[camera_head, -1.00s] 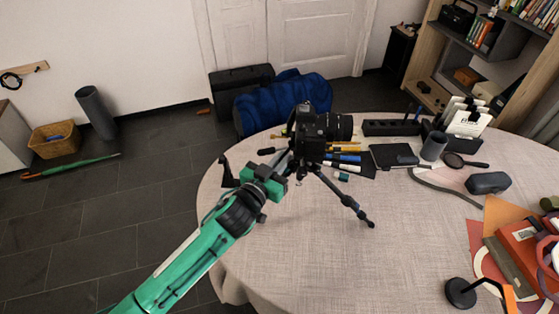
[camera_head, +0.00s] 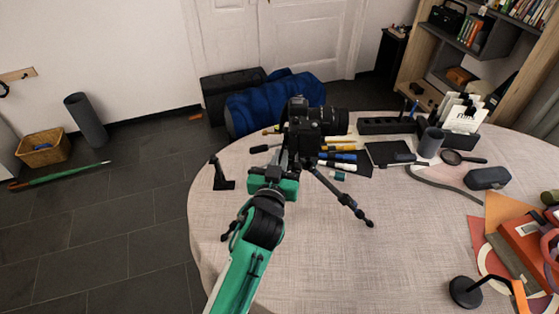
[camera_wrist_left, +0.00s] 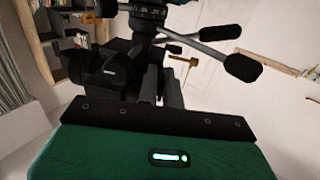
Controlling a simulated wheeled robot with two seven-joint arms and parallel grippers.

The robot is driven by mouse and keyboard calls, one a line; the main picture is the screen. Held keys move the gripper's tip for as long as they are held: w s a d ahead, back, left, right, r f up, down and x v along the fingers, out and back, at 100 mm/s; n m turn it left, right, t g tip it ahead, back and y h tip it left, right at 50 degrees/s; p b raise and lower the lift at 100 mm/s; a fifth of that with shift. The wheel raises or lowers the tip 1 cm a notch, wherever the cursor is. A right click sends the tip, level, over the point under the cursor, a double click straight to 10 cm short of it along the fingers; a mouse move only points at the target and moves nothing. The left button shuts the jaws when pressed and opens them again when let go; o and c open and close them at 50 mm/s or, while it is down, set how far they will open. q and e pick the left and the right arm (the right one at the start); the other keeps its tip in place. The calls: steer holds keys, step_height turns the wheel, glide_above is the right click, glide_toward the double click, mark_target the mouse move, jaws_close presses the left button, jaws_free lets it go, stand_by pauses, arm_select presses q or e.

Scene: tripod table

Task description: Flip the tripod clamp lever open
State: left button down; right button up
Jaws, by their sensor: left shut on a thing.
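The black tripod (camera_head: 341,196) stands on the round table with a black camera (camera_head: 310,124) on top. In the left wrist view, its head (camera_wrist_left: 150,14) is at the top, with handles (camera_wrist_left: 213,47) reaching right. My left gripper (camera_head: 287,162) is at the tripod's head, below the camera. It is shut on a part of the tripod; the green housing and black fingers (camera_wrist_left: 140,88) hide what is between them. I cannot make out the clamp lever itself. My right gripper is not in view.
A black upright piece with a flat foot (camera_head: 221,176) stands left of the gripper. The table's front middle (camera_head: 370,270) is clear.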

arm_select(q)
steer(key=shift+r, duration=0.1)
steer(key=c, duration=1.6)
jaws_free()
steer(key=shift+o, duration=0.2)
